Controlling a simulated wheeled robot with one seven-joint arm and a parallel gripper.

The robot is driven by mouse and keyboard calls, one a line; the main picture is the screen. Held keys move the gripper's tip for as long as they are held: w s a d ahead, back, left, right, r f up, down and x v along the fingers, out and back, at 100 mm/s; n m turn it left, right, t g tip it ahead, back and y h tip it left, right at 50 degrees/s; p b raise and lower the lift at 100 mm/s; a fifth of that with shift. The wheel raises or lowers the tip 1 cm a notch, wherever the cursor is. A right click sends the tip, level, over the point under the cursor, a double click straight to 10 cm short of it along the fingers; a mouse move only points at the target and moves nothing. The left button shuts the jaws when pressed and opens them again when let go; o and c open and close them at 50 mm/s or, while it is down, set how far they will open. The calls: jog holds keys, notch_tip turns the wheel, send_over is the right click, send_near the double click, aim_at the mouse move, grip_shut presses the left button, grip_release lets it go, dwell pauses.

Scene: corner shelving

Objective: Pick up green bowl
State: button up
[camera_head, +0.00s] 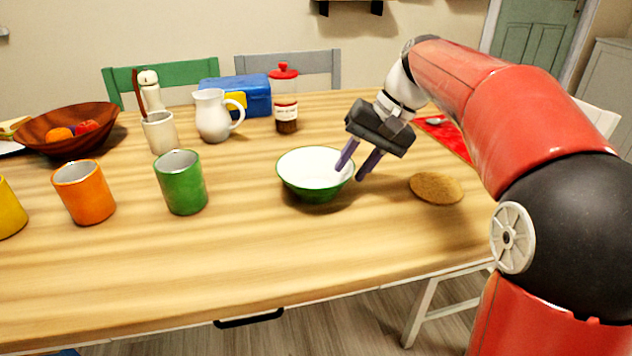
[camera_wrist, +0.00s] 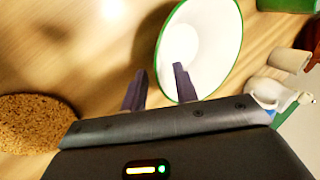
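The green bowl (camera_head: 314,191) stands upright on the wooden table, green outside and white and empty inside. My gripper (camera_head: 357,170) is at the bowl's right side in the head view, pointing down, with its two purple fingers apart. One finger overlaps the bowl's inside near the right rim, and the other is outside the rim. In the wrist view the fingers (camera_wrist: 157,88) also show apart, one over the bowl's white inside (camera_wrist: 205,40) and one over the table. I cannot tell whether either finger touches the rim.
A cork mat (camera_head: 436,188) lies right of the bowl. A green cup (camera_head: 181,182) and an orange cup (camera_head: 84,192) stand left. A white pitcher (camera_head: 213,115) and a red-lidded jar (camera_head: 285,100) stand behind. The table front is clear.

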jog(key=shift+x, duration=1.35)
grip_shut()
jog(key=shift+r, duration=0.1)
notch_tip(320, 180, up, 20)
jog(key=p, duration=0.1)
jog(key=shift+p, duration=0.35)
